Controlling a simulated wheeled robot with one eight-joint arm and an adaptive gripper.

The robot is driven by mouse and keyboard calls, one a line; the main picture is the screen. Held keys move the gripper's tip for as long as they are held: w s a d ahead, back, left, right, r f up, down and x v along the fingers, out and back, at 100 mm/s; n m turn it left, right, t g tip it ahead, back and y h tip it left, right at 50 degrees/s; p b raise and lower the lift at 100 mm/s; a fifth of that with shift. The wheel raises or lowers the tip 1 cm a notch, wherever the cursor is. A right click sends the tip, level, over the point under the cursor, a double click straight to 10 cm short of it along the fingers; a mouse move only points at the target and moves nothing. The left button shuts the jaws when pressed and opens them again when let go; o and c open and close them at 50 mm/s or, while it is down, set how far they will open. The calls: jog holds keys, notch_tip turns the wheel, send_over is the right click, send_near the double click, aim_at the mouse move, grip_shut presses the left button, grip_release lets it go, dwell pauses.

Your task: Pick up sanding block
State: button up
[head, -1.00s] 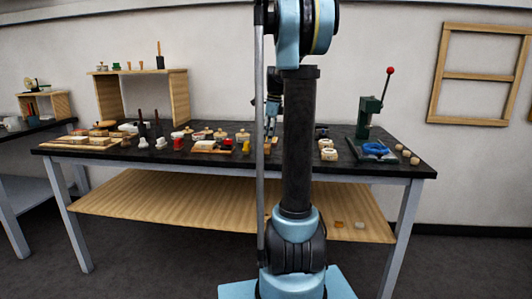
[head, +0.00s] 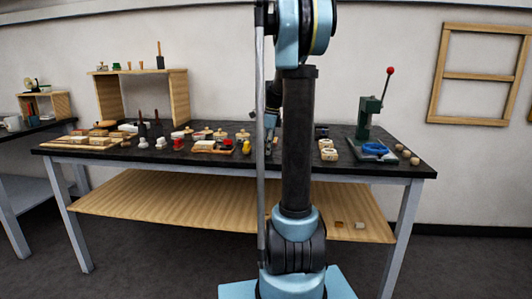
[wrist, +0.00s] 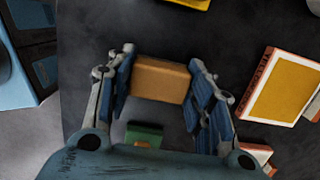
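A tan, brick-shaped block (wrist: 160,80), which looks like the sanding block, lies between my fingertips in the wrist view. My gripper (wrist: 160,84) is open, with one blue-padded finger on each side of the block. The finger pads are very close to its ends; I cannot tell whether they touch it. In the head view, my gripper is low over the dark workbench (head: 215,162), partly hidden behind my own column. The block cannot be made out there.
In the wrist view, a small green object (wrist: 145,134) is just below the block, and a yellow-topped, white-and-orange box (wrist: 282,88) lies to the right. Beyond the block, the dark surface is mostly clear. A green press (head: 368,118) stands at the bench's right.

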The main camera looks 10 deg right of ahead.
jog(key=shift+r, duration=0.15)
notch_tip(320, 180, up, 10)
jog(key=shift+f, duration=0.1)
dwell(0.6)
jog(key=o, duration=0.3)
jog(key=shift+c, duration=1.4)
